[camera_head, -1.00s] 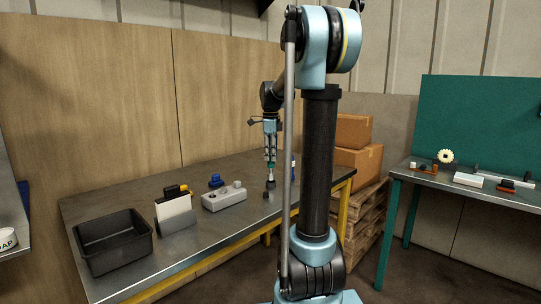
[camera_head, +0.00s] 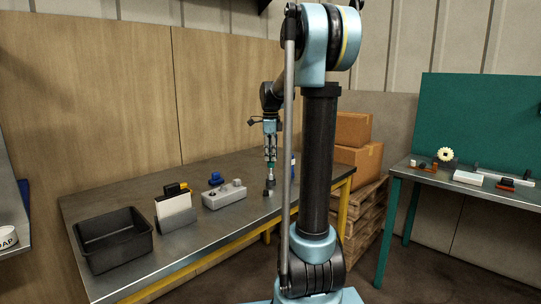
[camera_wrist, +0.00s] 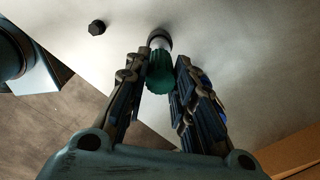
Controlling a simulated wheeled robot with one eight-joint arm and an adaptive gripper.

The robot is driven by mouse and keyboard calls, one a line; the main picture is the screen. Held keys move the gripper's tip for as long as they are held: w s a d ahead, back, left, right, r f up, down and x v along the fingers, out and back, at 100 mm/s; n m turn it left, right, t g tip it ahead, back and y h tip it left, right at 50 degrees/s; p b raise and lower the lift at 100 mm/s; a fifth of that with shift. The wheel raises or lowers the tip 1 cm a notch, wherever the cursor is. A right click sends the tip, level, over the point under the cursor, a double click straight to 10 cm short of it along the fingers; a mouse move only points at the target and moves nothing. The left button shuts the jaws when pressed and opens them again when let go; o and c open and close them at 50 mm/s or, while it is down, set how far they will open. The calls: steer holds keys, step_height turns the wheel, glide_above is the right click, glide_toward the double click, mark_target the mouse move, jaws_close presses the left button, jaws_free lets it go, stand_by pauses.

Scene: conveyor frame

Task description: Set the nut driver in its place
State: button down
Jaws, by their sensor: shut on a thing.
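The nut driver has a dark green handle (camera_wrist: 161,76) and a pale shank ending in a dark round socket, seen in the wrist view. My gripper (camera_wrist: 158,84) is shut on the green handle. In the head view my gripper (camera_head: 270,158) holds the nut driver (camera_head: 270,178) upright, tip down, over the right part of the metal table (camera_head: 150,186). I cannot tell whether the tip touches the table. A grey block (camera_head: 224,197) with round fittings on top stands left of the driver; I cannot tell which spot is the driver's place.
A small dark hexagonal piece (camera_wrist: 97,27) lies on the table near the driver. A black bin (camera_head: 113,243), a grey holder with a white panel (camera_head: 174,209) and a blue object (camera_head: 216,179) stand to the left. Cardboard boxes (camera_head: 352,130) and a green-legged bench (camera_head: 440,182) are on the right.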

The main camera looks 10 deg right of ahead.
steer(key=shift+f, duration=1.05)
steer(key=c, duration=1.3)
jaws_free()
step_height(320, 180, up, 12)
steer(key=shift+f, duration=0.1)
